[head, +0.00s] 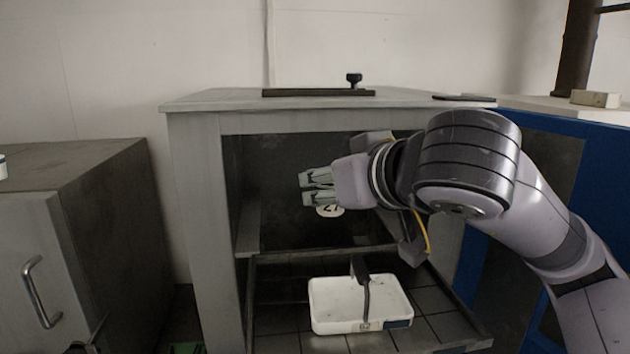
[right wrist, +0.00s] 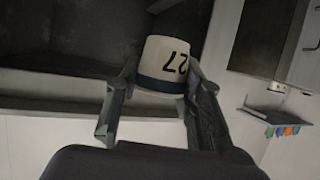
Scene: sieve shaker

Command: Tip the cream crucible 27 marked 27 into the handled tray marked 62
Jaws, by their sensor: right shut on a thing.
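The cream crucible 27 (right wrist: 162,58) shows large in the right wrist view, with a black 27 and a dark band. My right gripper (head: 318,188) is shut on it, its fingers (right wrist: 158,105) on either side. In the head view only a small part of the crucible (head: 330,211) shows below the fingers, and its tilt is hard to tell. The handled tray (head: 322,318) is white and shallow, with a dark upright handle and a small label on its front. It rests inside the grey cabinet, below the crucible and a little to the right. My left gripper does not clearly show.
The grey cabinet (head: 200,190) is open in front, with side walls and a top (head: 220,102) around my right arm. A tiled floor (head: 278,342) surrounds the tray. A grey cupboard (head: 95,170) stands left, and a blue panel (head: 545,150) stands right. Open air separates crucible and tray.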

